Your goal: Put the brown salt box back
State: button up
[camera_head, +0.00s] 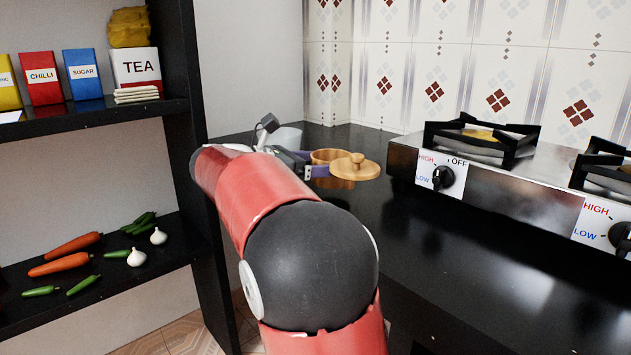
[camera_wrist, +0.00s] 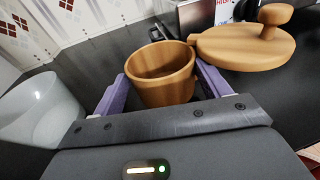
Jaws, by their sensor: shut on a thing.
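The brown salt box (camera_head: 330,157) is a round wooden pot with its open mouth up. It shows large in the wrist view (camera_wrist: 163,88) and looks empty from there. Its round wooden lid (camera_head: 355,166) with a knob is swung out to the right and leaves the mouth uncovered; it also shows in the wrist view (camera_wrist: 245,48). My gripper (camera_head: 313,170) is shut on the pot, with a purple finger on each side of it. The pot is over the black counter; I cannot tell whether it touches it.
A whitish translucent cup (camera_wrist: 30,108) stands left of my gripper in the wrist view. The stove (camera_head: 500,185) is at the right on the black counter (camera_head: 450,265). At left, a shelf (camera_head: 90,119) holds chilli, sugar and tea boxes; vegetables lie on the lower shelf (camera_head: 185,258).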

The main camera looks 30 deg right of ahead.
aim_at(315, 182)
jog(key=shift+f+p, duration=0.35)
jog(key=shift+f, duration=1.3)
jog(key=o, duration=1.2)
jog(key=shift+f+b, duration=0.4)
jog(key=shift+b, duration=0.5)
jog(key=a, duration=0.2)
jog(key=a+r, duration=0.1)
jog(key=a, duration=0.2)
jog(key=a+p, duration=0.1)
jog(key=a, duration=0.1)
jog(key=shift+w+a+r, duration=0.15)
jog(key=shift+a, duration=0.25)
